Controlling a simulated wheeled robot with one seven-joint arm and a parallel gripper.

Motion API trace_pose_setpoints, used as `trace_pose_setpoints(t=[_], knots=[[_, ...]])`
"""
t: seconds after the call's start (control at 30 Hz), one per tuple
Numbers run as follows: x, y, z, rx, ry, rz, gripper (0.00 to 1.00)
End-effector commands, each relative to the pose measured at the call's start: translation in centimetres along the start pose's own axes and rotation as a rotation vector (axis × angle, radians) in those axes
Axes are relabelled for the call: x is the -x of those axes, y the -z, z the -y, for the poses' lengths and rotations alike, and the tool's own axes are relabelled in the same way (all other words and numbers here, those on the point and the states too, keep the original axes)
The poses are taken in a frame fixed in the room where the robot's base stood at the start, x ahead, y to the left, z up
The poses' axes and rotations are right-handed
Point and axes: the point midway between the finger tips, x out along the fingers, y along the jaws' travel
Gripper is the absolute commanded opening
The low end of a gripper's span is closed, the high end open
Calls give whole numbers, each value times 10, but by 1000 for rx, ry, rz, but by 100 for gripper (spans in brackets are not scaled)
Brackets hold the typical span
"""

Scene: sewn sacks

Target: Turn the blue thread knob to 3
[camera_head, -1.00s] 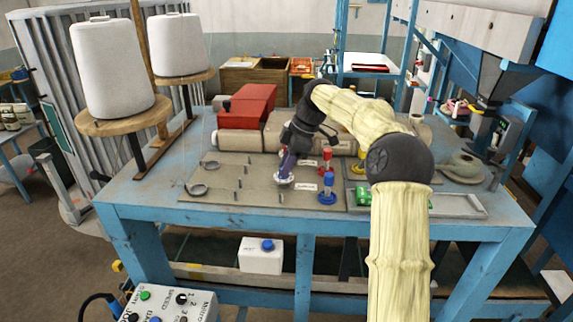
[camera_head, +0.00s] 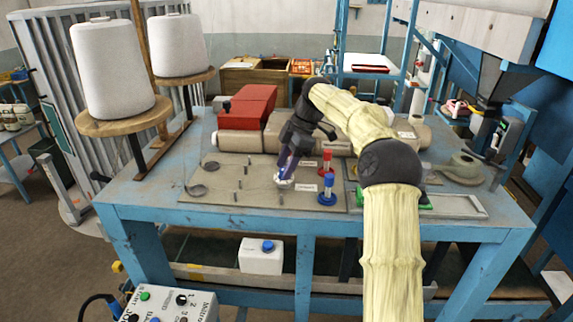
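The blue thread knob (camera_head: 327,184) stands upright on its round blue base, on the beige plate (camera_head: 221,175) on the blue table. A small label lies at its base; its lettering and any number setting are too small to read. My gripper (camera_head: 284,181) points down at the plate, left of the blue knob and apart from it. Its fingertips are at a small silvery round piece (camera_head: 284,186). I cannot tell whether the fingers are open or shut, or whether they hold that piece.
A red knob (camera_head: 327,158) stands just behind the blue one. A red box (camera_head: 250,106) and a beige roll (camera_head: 240,140) lie behind the plate. White thread cones (camera_head: 112,68) stand at left. Thin pins rise from the plate.

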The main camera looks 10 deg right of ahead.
Motion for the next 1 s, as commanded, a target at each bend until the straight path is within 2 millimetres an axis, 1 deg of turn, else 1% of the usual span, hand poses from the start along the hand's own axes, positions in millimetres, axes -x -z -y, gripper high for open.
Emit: trace_pose_setpoints(t=[0.27,0.43,0.57,0.83,1.0], knots=[[-1,-1,0,-1,3,0,44],[5,-1,0,-2,3,1,44],[16,-1,-1,-2,0,0,44],[46,0,-1,-1,-1,0,44],[60,0,-2,0,1,-1,44]])
